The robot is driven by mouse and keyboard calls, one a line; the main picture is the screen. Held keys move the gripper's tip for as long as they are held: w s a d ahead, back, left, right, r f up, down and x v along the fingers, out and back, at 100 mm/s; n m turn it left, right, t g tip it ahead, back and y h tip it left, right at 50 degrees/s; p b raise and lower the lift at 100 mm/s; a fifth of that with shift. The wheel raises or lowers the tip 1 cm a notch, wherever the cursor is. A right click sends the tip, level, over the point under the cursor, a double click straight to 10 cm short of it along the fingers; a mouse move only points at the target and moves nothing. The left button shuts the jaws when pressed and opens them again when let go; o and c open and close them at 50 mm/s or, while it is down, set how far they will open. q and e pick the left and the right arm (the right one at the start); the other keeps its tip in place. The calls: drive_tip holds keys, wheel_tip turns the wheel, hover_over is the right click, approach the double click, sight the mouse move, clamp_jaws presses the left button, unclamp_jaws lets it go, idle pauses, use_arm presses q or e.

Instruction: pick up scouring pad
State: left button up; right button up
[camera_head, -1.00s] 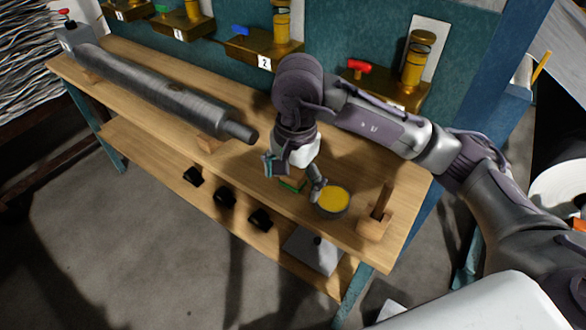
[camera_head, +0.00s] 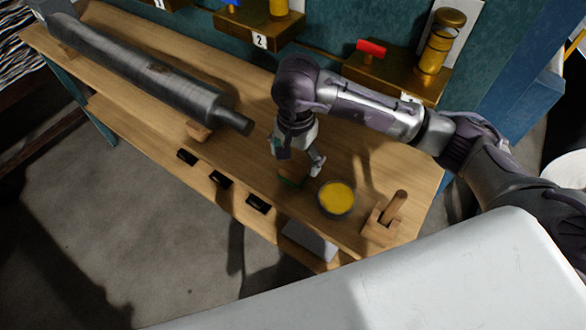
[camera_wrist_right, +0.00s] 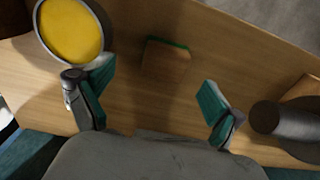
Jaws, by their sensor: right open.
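The scouring pad (camera_wrist_right: 166,58) lies on the wooden bench top, tan with a green edge. In the head view only a little of the pad (camera_head: 289,181) shows below my right gripper (camera_head: 298,164). In the right wrist view my right gripper (camera_wrist_right: 155,105) is open, with teal finger pads wide apart. The pad is ahead of the fingertips, roughly between them, and nothing is held. My left gripper is not in view.
A round tin with yellow contents (camera_head: 336,198) stands close beside the pad. A wooden block with a peg (camera_head: 384,220) is at the bench's right end. A long grey roller (camera_head: 165,77) lies on the left. Brass fixtures (camera_head: 398,78) line the back.

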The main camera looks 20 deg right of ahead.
sight(293, 167)
drive_tip(key=shift+w+a+f+p, duration=0.1)
drive_tip(key=shift+f+p, duration=0.2)
drive_tip(key=shift+f, duration=0.35)
drive_tip(key=shift+w+a+f+p, duration=0.1)
drive_tip(key=shift+f+p, duration=0.2)
drive_tip(key=shift+f, duration=0.3)
wheel_tip(293, 167, down, 2)
drive_tip(key=shift+w+f, duration=0.1)
drive_tip(key=shift+f, duration=0.4)
drive_tip(key=shift+c, duration=0.4)
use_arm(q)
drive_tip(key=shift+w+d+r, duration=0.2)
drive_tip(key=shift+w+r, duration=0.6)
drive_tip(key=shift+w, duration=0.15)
use_arm(e)
drive_tip(key=c, duration=1.2)
drive_tip(key=shift+c, duration=0.2)
